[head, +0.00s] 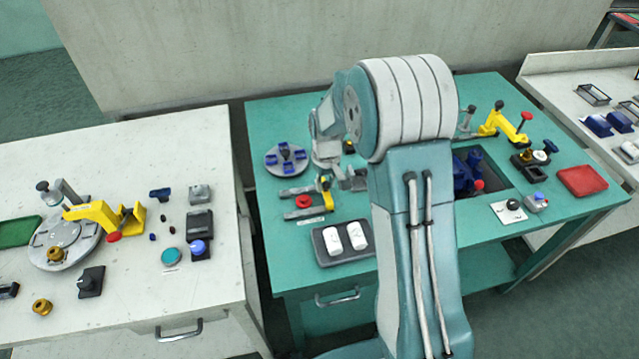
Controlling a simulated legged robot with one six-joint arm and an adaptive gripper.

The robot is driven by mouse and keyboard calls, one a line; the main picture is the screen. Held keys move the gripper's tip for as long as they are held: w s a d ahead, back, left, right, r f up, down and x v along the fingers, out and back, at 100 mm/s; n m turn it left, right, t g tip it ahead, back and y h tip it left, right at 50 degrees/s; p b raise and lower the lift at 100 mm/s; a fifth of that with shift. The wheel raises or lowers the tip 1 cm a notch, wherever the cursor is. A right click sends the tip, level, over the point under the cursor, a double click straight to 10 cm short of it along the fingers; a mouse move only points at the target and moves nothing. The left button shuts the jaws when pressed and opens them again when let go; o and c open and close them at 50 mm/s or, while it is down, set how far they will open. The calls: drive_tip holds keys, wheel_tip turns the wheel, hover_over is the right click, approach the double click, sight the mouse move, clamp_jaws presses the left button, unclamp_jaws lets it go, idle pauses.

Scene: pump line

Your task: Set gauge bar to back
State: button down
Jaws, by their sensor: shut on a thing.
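My gripper (330,172) is on the green table, left of my arm's large joint. It is shut on a small yellow piece (326,188), which I take to be the gauge bar. The piece stands at the right end of a low grey fixture (297,191) with two rails and a red knob (304,201). My gripper and arm hide part of the fixture, and the exact contact at the fingertips is too small to make out.
A black tray with two white blocks (343,239) sits in front. A grey disc with blue parts (285,158) is behind left. Right of my arm are a blue pump (467,172), a yellow clamp (503,124) and a red tray (583,181). A white table (130,325) stands left.

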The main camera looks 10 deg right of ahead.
sight(328, 181)
drive_tip(key=c, duration=0.6)
unclamp_jaws()
drive_tip(key=shift+d, duration=0.2)
drive_tip(key=shift+c, duration=0.2)
drive_tip(key=shift+o, duration=0.9)
drive_tip(key=shift+d, duration=0.25)
drive_tip(key=shift+a+r, duration=0.2)
drive_tip(key=shift+r, duration=0.15)
wheel_tip(328, 181, up, 11)
drive_tip(key=shift+d, duration=0.15)
